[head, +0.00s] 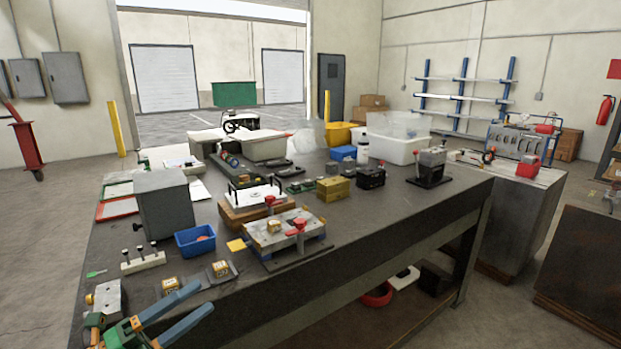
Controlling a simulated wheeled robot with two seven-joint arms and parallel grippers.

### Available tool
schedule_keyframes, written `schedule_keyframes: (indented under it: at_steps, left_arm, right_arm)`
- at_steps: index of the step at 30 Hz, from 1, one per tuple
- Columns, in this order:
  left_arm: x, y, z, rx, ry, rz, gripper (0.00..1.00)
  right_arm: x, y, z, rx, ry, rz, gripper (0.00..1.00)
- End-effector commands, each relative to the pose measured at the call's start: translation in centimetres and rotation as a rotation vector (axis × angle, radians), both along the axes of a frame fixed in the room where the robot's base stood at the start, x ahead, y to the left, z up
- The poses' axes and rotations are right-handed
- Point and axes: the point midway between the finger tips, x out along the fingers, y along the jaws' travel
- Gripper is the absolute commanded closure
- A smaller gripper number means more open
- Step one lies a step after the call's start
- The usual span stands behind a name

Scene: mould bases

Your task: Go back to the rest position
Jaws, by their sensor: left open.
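My left gripper (204,296) is at the lower left, over the near edge of the dark workbench (350,237). Its two blue fingers are spread apart, with nothing visible between them. Two small brass-coloured blocks, one on the left (170,284) and one on the right (220,268), sit on grey pieces just beyond the fingers. A metal mould base (285,232) with red-topped clamps stands on the bench further right, apart from the gripper. My right gripper is not in view.
A blue bin (195,240), a grey box (164,205) and a white block with black knobs (143,261) stand beyond the gripper. A metal block (108,298) is close on its left. The bench's right front part is clear.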

Motion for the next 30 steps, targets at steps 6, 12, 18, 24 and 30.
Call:
schedule_keyframes:
  at_steps: [6, 12, 18, 24, 30]
  left_arm:
    - [2.2, 4.9, -14.0, -0.404, 0.456, 0.348, 0.28]
    - [-3.5, 7.0, -30.6, -0.655, 0.920, 0.705, 0.28]
    - [-15.3, 5.4, -43.5, -0.773, 1.345, 1.037, 0.28]
    - [-29.4, 1.6, -50.7, -0.793, 1.724, 1.334, 0.28]
    - [-37.4, -0.9, -52.4, -0.770, 1.916, 1.489, 0.28]
  right_arm:
    - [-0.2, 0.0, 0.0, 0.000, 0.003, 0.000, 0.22]
    - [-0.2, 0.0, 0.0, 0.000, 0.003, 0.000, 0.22]
    - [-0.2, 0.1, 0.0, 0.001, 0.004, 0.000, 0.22]
    - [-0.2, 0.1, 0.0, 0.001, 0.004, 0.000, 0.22]
    - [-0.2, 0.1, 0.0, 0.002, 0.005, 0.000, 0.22]
